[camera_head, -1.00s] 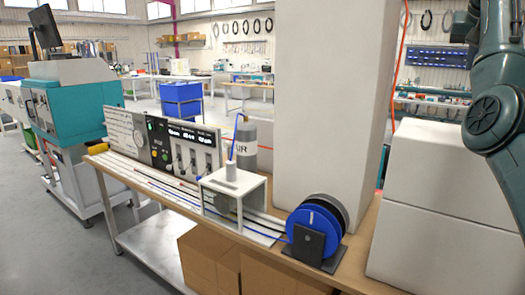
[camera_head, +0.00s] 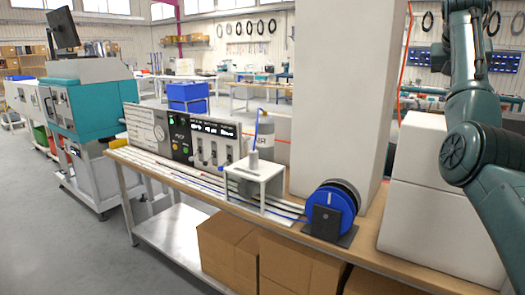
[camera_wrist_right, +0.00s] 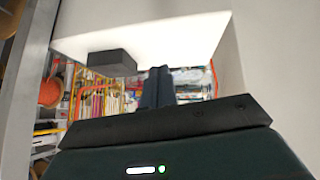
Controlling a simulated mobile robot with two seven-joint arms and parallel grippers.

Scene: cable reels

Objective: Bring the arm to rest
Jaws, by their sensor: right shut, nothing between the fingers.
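My right arm (camera_head: 474,125) stands raised and bent at the right edge in the head view, in front of the white boxes. Its gripper is outside that view. In the right wrist view my right gripper (camera_wrist_right: 158,86) shows its two dark fingers together, with nothing between them. A white surface and a dark block (camera_wrist_right: 112,62) lie beyond the fingers. My left arm and left gripper are not in view.
A workbench (camera_head: 168,176) carries a control panel (camera_head: 190,138), a small white stand (camera_head: 257,178) and a blue cable reel (camera_head: 330,208). A white column (camera_head: 335,90) and stacked white boxes (camera_head: 425,205) stand near my right arm. Grey floor is open at the left.

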